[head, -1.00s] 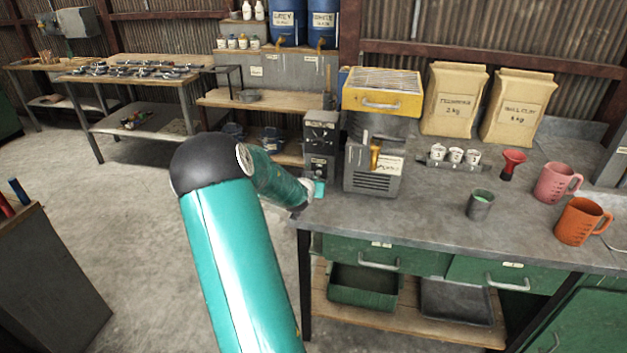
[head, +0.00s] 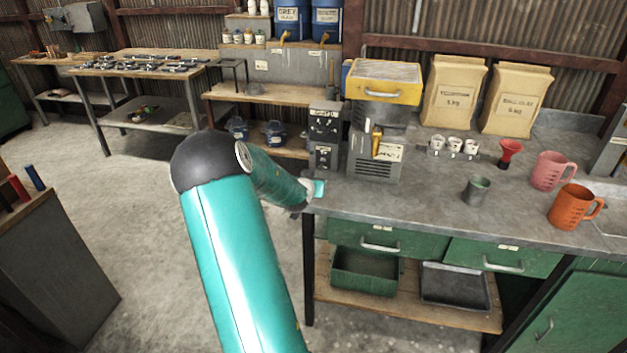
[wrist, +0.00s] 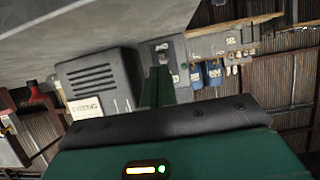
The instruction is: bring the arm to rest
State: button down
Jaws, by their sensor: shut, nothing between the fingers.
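My teal arm reaches from the bottom of the head view toward the left end of the grey workbench (head: 420,196). My gripper (head: 318,187) is at its far end, beside the bench's left corner, small and partly hidden by the forearm. In the wrist view the gripper (wrist: 158,90) shows as a narrow dark green piece beyond the wrist housing, shut with nothing held. The wrist view is turned, with the bench top at the upper left.
A grey machine with a yellow top (head: 382,84) and a dark control box (head: 324,135) stand near the gripper. A grey cup (head: 476,190), a pink jug (head: 551,171) and an orange jug (head: 573,207) are farther right.

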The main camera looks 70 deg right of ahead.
jog(key=shift+a, duration=0.2)
jog(key=shift+f, duration=0.1)
dwell(0.4)
jog(key=w+a+r+n+t+y, duration=0.2)
jog(key=w+a+r+y, duration=0.3)
jog(key=a, duration=0.6)
jog(key=w+a+r+n+t, duration=0.2)
jog(key=w+a+r, duration=0.3)
jog(key=a, duration=0.7)
jog(key=w+a+r+n+t+y, duration=0.1)
jog(key=w+a+r+n+y, duration=0.15)
jog(key=w+a, duration=0.65)
jog(key=s+a+r+n+y, duration=0.2)
jog(key=s+a+r, duration=0.1)
jog(key=a, duration=0.7)
jog(key=s+a+r+n+y, duration=0.2)
jog(key=s+a+n, duration=0.15)
jog(key=a, duration=0.65)
jog(key=s+a+r+n+g+y, duration=0.1)
jog(key=s+a+n, duration=0.3)
jog(key=s+a, duration=0.8)
jog(key=shift+s+a, duration=0.4)
jog(key=shift+a, duration=0.05)
